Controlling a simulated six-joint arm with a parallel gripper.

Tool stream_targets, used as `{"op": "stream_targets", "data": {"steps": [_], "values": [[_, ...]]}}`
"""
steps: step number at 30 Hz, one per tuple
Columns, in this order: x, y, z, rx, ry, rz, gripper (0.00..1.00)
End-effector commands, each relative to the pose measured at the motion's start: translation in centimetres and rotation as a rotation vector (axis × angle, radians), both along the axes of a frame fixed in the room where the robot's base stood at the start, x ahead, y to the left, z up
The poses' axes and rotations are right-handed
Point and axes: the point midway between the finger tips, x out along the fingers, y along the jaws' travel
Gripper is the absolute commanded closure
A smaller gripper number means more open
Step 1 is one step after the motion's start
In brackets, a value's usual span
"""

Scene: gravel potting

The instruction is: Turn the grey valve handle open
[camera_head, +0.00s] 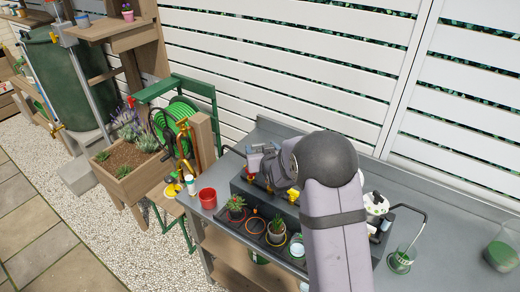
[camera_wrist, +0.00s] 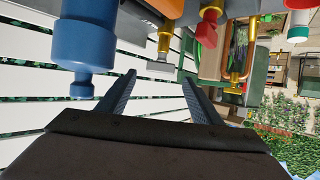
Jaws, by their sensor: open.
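In the wrist view, a flat grey handle (camera_wrist: 156,69) sits on a brass valve stem (camera_wrist: 165,43). My gripper (camera_wrist: 158,77) is open, with one dark finger on each side of the handle in the picture. The handle appears close to the fingertips; I cannot tell whether it lies between them in depth, and no contact shows. In the head view my gripper (camera_head: 262,158) is over the back of the dark bench box, and the grey handle cannot be made out there.
A large blue fitting (camera_wrist: 85,40) hangs left of the fingers in the wrist view, and a red handle (camera_wrist: 207,30) is to their right. In the head view, a yellow handle (camera_head: 292,195), potted plants (camera_head: 236,204) and a red cup (camera_head: 208,198) stand near the arm.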

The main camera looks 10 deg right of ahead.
Motion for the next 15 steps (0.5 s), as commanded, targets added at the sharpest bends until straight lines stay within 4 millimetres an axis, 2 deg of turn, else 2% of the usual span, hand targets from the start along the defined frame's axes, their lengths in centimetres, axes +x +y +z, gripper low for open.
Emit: {"op": "stream_targets", "data": {"steps": [6,15], "values": [[-2.2,0.0,0.8,0.0,-0.002,0.0,0.41],[-3.4,0.0,1.4,0.0,-0.001,0.0,0.41]]}}
